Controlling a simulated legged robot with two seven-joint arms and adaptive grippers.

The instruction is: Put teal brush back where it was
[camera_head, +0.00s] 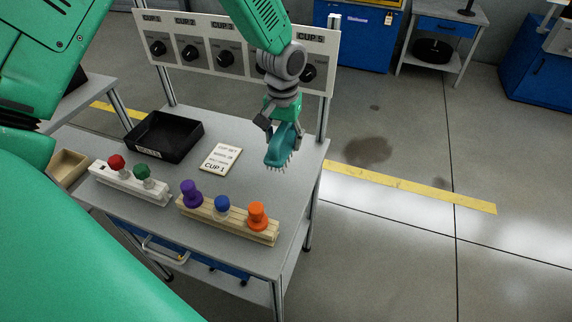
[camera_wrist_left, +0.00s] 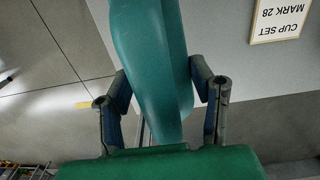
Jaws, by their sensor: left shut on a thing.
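The teal brush (camera_head: 282,148) is in my left gripper (camera_head: 272,126), held above the back right part of the grey table (camera_head: 240,258), bristles pointing down. In the left wrist view the brush (camera_wrist_left: 150,60) runs between the two fingers of the left gripper (camera_wrist_left: 160,97), which are shut on it. My right gripper is not in view.
A black tray (camera_head: 198,135) stands at the back left. A white rack (camera_head: 105,180) holds red and green knobs; a wooden rack (camera_head: 246,234) holds purple, blue and orange ones. A panel of dials (camera_head: 190,30) rises behind. The table's right side is clear.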

